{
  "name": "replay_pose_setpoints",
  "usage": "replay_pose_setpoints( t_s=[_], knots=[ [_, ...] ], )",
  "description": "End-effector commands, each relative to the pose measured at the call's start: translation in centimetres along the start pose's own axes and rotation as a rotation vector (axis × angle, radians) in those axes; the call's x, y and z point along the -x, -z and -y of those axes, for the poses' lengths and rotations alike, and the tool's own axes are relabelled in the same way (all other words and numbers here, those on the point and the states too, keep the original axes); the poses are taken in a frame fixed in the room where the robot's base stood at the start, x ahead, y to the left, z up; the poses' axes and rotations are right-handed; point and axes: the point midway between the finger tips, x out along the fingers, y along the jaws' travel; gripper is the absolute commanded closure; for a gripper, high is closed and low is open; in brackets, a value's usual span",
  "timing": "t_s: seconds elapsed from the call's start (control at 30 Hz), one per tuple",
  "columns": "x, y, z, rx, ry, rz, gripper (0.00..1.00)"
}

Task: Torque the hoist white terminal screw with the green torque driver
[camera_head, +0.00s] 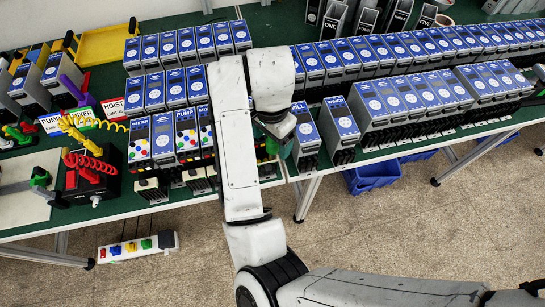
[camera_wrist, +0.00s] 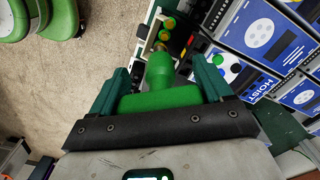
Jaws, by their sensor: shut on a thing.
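My gripper (camera_wrist: 163,88) is shut on the green torque driver (camera_wrist: 160,70), with a dark green finger on each side of it. The driver's handle fills the space between the fingers; its tip is hidden. Beyond it in the wrist view is a pale terminal strip (camera_wrist: 151,33) with orange, green and red spots. A blue-faced unit labelled HOIST (camera_wrist: 263,78) lies to the right, with coloured dots on its front. I cannot make out the white terminal screw. In the head view my gripper (camera_head: 275,126) hangs over the bench's front edge, and my arm hides units behind it.
Rows of blue-topped units (camera_head: 340,60) crowd the green bench. One unit (camera_head: 306,135) stands close right of my gripper. At left are a coiled red cable (camera_head: 92,164) and a yellow tray (camera_head: 103,44). A power strip (camera_head: 138,246) and blue crate (camera_head: 371,177) are below.

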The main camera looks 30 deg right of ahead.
Motion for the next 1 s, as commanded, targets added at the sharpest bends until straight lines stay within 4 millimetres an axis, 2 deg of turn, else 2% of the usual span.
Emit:
replay_pose_setpoints(
  t_s=[0.7,1.0],
  knots=[
    [3.9,-0.1,0.0,0.0,0.0,0.002,0.51],
    [4.3,0.0,-0.1,0.001,-0.001,0.001,0.51]
  ],
)
